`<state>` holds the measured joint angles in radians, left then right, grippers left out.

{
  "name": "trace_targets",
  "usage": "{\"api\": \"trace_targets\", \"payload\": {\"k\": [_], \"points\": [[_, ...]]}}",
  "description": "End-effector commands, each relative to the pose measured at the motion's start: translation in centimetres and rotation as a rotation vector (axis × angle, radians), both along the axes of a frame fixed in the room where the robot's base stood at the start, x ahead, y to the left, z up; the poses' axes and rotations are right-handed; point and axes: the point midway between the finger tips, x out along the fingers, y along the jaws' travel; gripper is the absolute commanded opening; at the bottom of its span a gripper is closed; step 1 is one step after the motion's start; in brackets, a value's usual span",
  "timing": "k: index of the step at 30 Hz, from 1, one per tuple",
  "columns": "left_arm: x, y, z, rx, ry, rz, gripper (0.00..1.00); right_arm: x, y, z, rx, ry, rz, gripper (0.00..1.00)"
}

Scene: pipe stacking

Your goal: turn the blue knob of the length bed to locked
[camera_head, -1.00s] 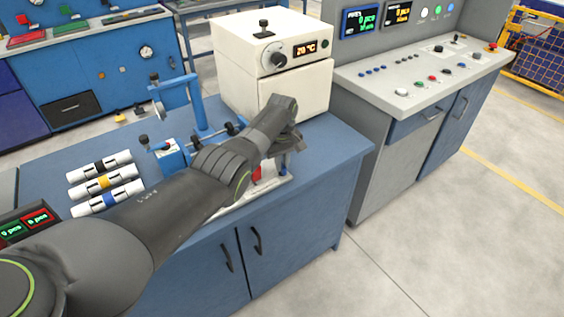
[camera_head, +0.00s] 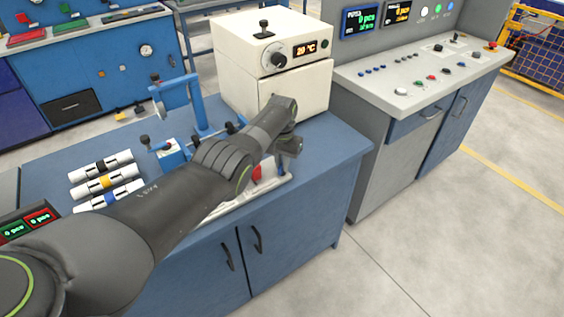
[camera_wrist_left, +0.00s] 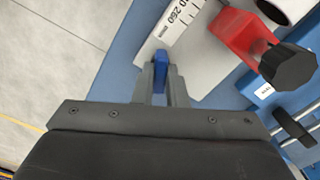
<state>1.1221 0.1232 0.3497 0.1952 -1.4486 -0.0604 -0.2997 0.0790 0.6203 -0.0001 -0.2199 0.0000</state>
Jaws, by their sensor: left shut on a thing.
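The blue knob (camera_wrist_left: 161,64) shows in the left wrist view between the two fingers of my left gripper (camera_wrist_left: 161,80), which is shut on it. The knob lies beside the white scale of the length bed (camera_wrist_left: 187,28), near its end. In the head view my left gripper (camera_head: 284,146) is over the right end of the length bed (camera_head: 279,186), and my arm hides much of the bed and the knob. A red clamp block with a black knob (camera_wrist_left: 255,45) stands on the bed, right of my fingers. My right gripper is not in view.
White pipes with coloured bands (camera_head: 103,182) lie on the left of the blue bench (camera_head: 60,155). A white oven (camera_head: 270,60) stands close behind my gripper. A blue hand-lever stand (camera_head: 197,105) is left of it. The bench's right front corner is clear.

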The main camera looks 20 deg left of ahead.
Motion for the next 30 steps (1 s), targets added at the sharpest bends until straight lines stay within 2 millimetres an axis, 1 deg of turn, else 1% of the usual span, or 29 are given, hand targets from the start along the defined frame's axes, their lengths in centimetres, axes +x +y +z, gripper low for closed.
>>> {"api": "trace_targets", "payload": {"k": [6, 15, 21, 30], "points": [[0.01, -0.02, 0.05, 0.0, 0.0, -0.196, 0.0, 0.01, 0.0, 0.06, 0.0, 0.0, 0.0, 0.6], [0.02, -0.01, 0.05, 0.0, 0.0, -0.405, 0.0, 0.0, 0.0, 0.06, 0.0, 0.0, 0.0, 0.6], [0.02, 0.0, 0.06, 0.001, 0.0, -0.485, 0.0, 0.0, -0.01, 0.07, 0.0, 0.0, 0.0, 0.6], [0.03, 0.01, 0.06, 0.001, 0.0, -0.526, 0.0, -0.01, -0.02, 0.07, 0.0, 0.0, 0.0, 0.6]]}}
